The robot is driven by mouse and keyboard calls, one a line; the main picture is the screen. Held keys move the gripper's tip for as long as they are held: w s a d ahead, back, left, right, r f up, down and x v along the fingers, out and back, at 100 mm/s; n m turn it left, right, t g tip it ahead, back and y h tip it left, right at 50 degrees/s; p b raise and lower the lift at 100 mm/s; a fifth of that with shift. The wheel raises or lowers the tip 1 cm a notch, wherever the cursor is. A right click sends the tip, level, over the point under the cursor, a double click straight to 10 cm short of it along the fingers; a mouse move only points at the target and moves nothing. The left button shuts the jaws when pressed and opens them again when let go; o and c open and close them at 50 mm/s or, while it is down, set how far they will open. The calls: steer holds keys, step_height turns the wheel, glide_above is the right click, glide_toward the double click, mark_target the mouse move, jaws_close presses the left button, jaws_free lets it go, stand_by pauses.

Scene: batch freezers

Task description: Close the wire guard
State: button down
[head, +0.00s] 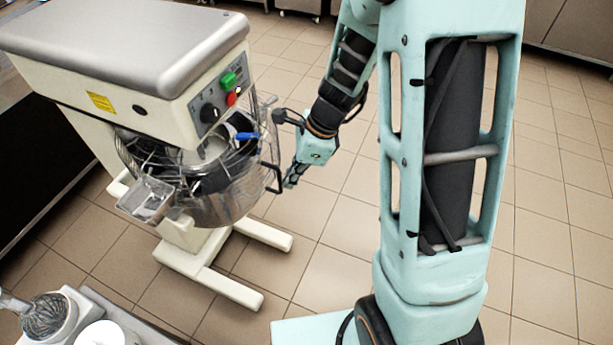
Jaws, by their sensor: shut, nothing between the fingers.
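The wire guard (268,150) is a curved cage of thin metal bars above the steel bowl (228,206) of a cream-coloured mixer (120,72). A black handle (276,180) stands out from its right side. A metal chute (148,198) sits at the bowl's front left. How far the guard is swung round is hard to tell. My gripper (290,182) is just right of the handle, pointing down, shut and empty. I cannot tell whether its fingertips touch the handle.
The mixer's head carries a green button (229,80), a red button (232,98) and a black knob (209,113). Its feet (210,272) spread over the tiled floor. A counter (130,318) with a whisk (46,314) is at the lower left. Open floor (330,215) lies right of the mixer.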

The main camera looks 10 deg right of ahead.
steer(key=shift+m+t, duration=0.3)
steer(key=shift+m, duration=0.5)
steer(key=a, duration=0.2)
steer(key=a+p, duration=0.1)
steer(key=a, duration=0.4)
steer(key=shift+s+a, duration=0.15)
steer(key=shift+s, duration=0.15)
steer(key=shift+a+p, duration=0.35)
steer(key=shift+a, duration=0.3)
steer(key=shift+a, duration=0.1)
